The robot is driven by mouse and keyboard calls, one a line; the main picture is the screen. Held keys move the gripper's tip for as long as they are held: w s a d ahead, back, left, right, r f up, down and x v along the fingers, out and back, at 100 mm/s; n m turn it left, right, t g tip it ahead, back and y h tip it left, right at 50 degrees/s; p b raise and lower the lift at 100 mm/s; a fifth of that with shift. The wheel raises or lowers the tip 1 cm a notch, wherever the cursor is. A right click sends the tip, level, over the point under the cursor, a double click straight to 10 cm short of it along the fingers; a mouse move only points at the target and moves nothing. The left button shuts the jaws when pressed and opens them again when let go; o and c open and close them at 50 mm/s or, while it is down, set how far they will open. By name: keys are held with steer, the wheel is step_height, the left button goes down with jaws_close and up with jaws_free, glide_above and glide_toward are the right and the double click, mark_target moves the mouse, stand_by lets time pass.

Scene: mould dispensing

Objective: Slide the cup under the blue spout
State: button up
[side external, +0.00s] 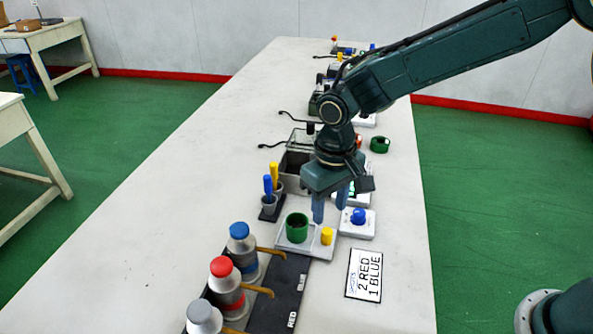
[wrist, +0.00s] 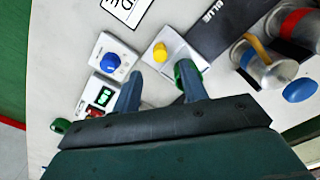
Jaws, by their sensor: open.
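The green cup (side external: 297,228) stands upright on a white tray (side external: 315,253), beside a yellow knob (side external: 327,236). In the wrist view, the cup (wrist: 181,72) is partly hidden by one finger. My gripper (side external: 331,210) is open, with its fingers pointing down just right of the cup in the side view; nothing shows between them. In the wrist view, my gripper (wrist: 160,88) has its fingers spread. The blue-capped bottle (side external: 240,233) has a tan spout (side external: 272,252) reaching right, near the tray's front edge. The cup stands apart from this spout.
A black strip (side external: 280,292) labelled BLUE and RED lies below the spouts. A red-capped bottle (side external: 222,267) and a grey-capped bottle (side external: 203,315) stand nearer the camera. A blue-button box (side external: 357,222) and a card (side external: 364,274) reading "2 RED 1 BLUE" are at right. The left table area is clear.

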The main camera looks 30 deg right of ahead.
mark_target(327, 231)
steer(key=shift+f, duration=3.35)
steer(key=shift+c, duration=0.2)
jaws_close()
